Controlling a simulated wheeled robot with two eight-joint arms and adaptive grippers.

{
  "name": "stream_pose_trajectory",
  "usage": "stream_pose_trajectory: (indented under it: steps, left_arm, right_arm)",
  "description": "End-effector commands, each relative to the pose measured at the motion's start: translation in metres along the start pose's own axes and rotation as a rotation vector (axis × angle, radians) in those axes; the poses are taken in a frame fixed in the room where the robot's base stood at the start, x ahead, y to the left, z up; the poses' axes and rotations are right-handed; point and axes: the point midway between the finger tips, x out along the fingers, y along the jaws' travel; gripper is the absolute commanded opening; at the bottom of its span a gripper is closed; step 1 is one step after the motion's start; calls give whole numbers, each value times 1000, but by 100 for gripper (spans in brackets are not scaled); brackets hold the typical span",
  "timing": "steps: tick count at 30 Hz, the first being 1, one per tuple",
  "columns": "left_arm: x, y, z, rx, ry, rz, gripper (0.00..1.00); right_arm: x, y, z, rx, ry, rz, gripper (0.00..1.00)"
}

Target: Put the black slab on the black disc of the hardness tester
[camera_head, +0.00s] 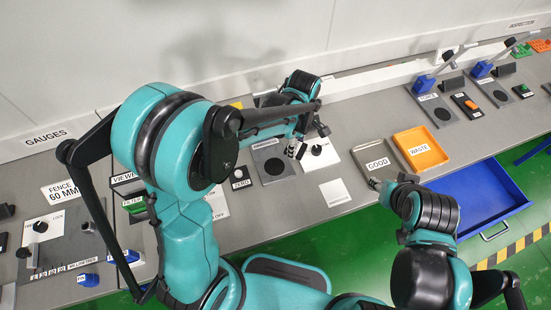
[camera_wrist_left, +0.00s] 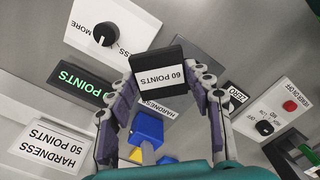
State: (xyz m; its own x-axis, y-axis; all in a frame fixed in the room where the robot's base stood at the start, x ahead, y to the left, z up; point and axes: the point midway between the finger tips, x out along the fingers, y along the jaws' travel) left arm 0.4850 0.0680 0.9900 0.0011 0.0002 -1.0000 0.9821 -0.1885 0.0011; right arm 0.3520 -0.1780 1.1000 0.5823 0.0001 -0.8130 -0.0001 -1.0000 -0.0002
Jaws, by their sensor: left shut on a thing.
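My left gripper (camera_wrist_left: 166,82) is shut on the black slab (camera_wrist_left: 172,54), which bears a white "60 POINTS" label. In the head view the left gripper (camera_head: 303,143) hangs over the bench at the hardness tester, beside the white knob panel (camera_head: 322,162); the slab is hard to make out there. The tester's grey plate (camera_head: 264,154) carries a "HARDNESS" label, and its black disc (camera_head: 274,167) is bare. In the wrist view the held slab covers part of the plate, and I cannot see the disc. My right gripper (camera_head: 376,183) is near the bench's front edge, its jaws unclear.
A blue part (camera_wrist_left: 147,128) shows between the left fingers. A white "HARDNESS 50 POINTS" card (camera_wrist_left: 48,146) and a points display (camera_wrist_left: 80,83) lie close by. The grey GOOD tray (camera_head: 364,148) and orange WASTE tray (camera_head: 432,162) stand right; a blue drawer (camera_head: 480,199) is below.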

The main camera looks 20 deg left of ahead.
Motion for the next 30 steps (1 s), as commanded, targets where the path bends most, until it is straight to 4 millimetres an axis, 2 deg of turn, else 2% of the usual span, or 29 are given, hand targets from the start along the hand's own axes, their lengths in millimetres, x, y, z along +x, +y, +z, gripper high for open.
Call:
stream_pose_trajectory:
  steps: [1,4,10,14,22,30]
  left_arm:
    - [11,-8,-12,-5,0,0,22]
    - [24,-21,-30,-4,0,0,22]
    - [41,-38,-53,-1,0,0,22]
    - [45,-42,-57,1,0,0,22]
    - [82,-41,-57,2,0,0,22]
    - [82,-41,-57,2,0,0,22]
  right_arm:
    - [5,0,3,0,0,0,40]
    - [9,0,6,0,0,0,40]
    - [13,0,9,0,0,0,40]
    - [14,0,10,0,0,0,40]
    - [26,0,18,0,0,0,40]
    - [25,0,18,0,0,0,40]
